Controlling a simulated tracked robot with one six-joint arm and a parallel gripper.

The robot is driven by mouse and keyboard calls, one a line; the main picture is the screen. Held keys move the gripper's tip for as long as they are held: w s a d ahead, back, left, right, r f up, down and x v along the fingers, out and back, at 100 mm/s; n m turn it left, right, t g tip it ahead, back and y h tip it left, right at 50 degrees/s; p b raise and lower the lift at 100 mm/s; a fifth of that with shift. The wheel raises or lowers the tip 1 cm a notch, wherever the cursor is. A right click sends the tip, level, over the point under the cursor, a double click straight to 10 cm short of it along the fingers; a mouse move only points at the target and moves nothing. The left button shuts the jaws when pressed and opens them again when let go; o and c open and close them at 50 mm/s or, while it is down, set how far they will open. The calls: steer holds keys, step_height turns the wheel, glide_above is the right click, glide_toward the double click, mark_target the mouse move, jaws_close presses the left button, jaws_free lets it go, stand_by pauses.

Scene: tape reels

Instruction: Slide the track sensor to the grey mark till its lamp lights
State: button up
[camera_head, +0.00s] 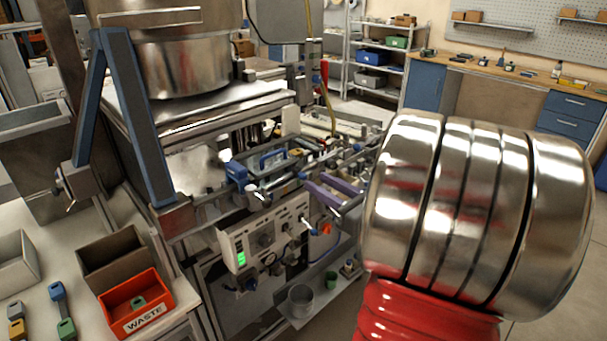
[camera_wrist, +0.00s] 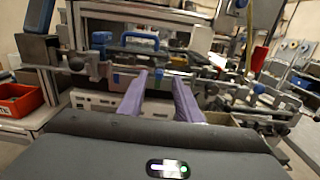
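My gripper (camera_head: 314,182) has two purple fingers, spread apart with nothing seen between them. In the wrist view its fingertips (camera_wrist: 161,76) point at a horizontal metal rail (camera_wrist: 200,77) on the machine front. Several small fittings sit along this rail. I cannot make out the grey mark or the sensor's lamp.
A blue-handled unit (camera_head: 272,160) sits behind the rail. A red WASTE bin (camera_head: 136,303) and a brown box (camera_head: 112,258) stand on the left bench. A metal cup (camera_head: 301,300) is on a low shelf. My own arm covers the right of the head view.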

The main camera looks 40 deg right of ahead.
mark_target(306, 176)
steer(key=shift+w+a, duration=0.1)
steer(key=shift+w, duration=3.35)
steer(key=shift+c, duration=0.4)
jaws_close()
